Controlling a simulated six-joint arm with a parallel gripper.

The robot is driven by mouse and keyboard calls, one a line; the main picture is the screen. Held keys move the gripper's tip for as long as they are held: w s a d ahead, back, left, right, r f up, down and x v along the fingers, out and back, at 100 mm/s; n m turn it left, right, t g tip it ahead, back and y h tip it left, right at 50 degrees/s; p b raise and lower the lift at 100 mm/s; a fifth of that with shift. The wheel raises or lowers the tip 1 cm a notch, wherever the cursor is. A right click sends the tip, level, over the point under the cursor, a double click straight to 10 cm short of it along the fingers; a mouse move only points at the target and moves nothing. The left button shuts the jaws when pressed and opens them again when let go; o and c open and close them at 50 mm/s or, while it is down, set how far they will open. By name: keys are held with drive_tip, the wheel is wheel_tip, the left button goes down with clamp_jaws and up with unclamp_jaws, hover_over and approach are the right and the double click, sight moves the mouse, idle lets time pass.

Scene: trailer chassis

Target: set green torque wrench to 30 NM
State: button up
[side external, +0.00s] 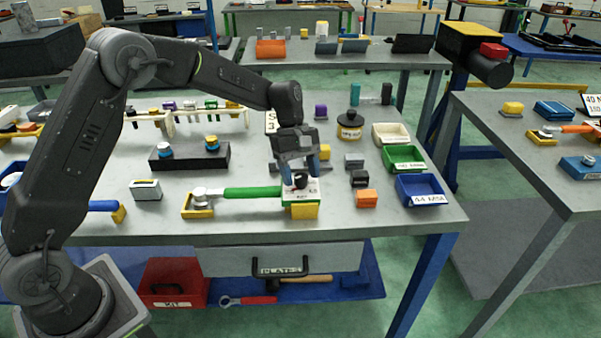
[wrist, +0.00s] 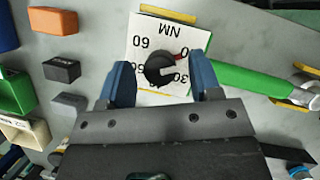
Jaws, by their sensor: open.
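The green torque wrench (side external: 252,192) lies on the grey table, its head in a yellow cradle at left. Its handle end meets a white dial plate (side external: 308,192) on a yellow block. In the wrist view the green handle (wrist: 240,80) comes in from the right to the dial plate (wrist: 143,28), printed NM with numbers. The black knob (wrist: 158,68) has a red pointer (wrist: 182,54) aimed up-right; its exact reading is unclear. My gripper (wrist: 163,88) is open, its blue fingers on either side of the knob. In the side view my gripper (side external: 301,178) is low over the knob.
Orange (side external: 366,198) and black blocks stand right of the dial. Green (side external: 404,159), blue (side external: 420,190) and white bins line the table's right edge. A blue-handled wrench (side external: 95,207) lies at left, and a black holder (side external: 190,157) stands behind the green wrench.

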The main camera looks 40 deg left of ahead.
drive_tip(key=shift+f, duration=0.15)
drive_tip(key=shift+c, duration=0.2)
drive_tip(key=c, duration=0.9)
drive_tip(key=shift+m, duration=0.3)
drive_tip(key=m+g, duration=0.1)
drive_tip(key=m, duration=0.1)
drive_tip(key=m+y, duration=0.1)
drive_tip(key=m, duration=0.2)
drive_tip(key=shift+d+g, duration=0.1)
drive_tip(key=shift+g, duration=0.3)
drive_tip(key=m+y, duration=0.1)
drive_tip(key=m, duration=0.2)
drive_tip(key=m+y, duration=0.1)
drive_tip(key=m, duration=0.2)
drive_tip(key=shift+w+d+g+y, duration=0.1)
drive_tip(key=shift+g+y, duration=0.2)
drive_tip(key=shift+g, duration=0.1)
